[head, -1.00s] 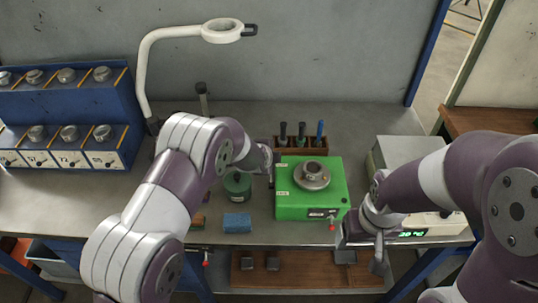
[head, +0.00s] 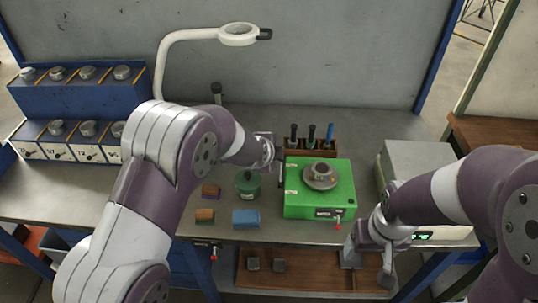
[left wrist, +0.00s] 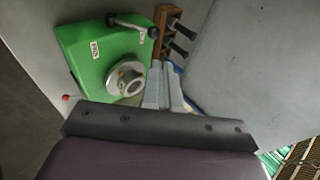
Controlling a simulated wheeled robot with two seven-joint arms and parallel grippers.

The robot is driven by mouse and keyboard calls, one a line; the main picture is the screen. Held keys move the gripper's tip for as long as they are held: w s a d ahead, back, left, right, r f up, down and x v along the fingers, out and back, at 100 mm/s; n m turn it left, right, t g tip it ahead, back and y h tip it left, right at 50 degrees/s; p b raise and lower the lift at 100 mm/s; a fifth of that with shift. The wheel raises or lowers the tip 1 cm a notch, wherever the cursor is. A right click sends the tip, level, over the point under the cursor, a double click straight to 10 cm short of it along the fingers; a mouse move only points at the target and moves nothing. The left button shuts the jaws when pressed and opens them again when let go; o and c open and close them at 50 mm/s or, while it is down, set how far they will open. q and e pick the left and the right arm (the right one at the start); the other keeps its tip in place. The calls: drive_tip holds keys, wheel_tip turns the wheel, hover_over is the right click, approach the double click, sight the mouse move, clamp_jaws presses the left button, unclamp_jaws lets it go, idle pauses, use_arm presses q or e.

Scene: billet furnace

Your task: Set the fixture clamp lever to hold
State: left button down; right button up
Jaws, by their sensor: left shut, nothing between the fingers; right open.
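The green fixture box (head: 330,203) stands on the bench with a round grey metal fitting (head: 321,177) on top. In the left wrist view, a dark lever with a ball knob (left wrist: 131,25) lies over the box's top near two white labels; their text is too small to read. My left gripper (left wrist: 164,88) is shut and empty, beside the fitting in the wrist picture. In the head view it is partly hidden by its own wrist at the box's left back corner; contact with the lever cannot be told. My right gripper (head: 367,265) is open and empty, low in front of the bench.
A small red-tipped lever (head: 337,226) is at the box's front. A wooden rack (head: 325,151) with several dark and blue handles stands behind. A green canister (head: 247,184) and a blue block (head: 246,218) sit left. A grey unit with a display (head: 425,160) stands right.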

use_arm(q)
drive_tip(key=s+a+n+g+b, duration=0.1)
drive_tip(key=s+a+n+g, duration=0.1)
drive_tip(key=s+a+n, duration=0.3)
drive_tip(key=s+a+f+n+g+y+b, duration=0.1)
drive_tip(key=s+a+n, duration=0.4)
drive_tip(key=s, duration=0.7)
drive_tip(key=s+a+f+n+g+y+b, duration=0.1)
drive_tip(key=s+a+n+g, duration=0.3)
drive_tip(key=s+n, duration=0.4)
drive_tip(key=shift+s+a+n, duration=0.4)
drive_tip(key=shift+s+a, duration=0.3)
drive_tip(key=shift+s, duration=0.15)
use_arm(e)
drive_tip(key=shift+w+f, duration=0.25)
drive_tip(key=shift+f, duration=0.6)
drive_tip(key=shift+w+f, duration=0.25)
drive_tip(key=shift+f, duration=0.55)
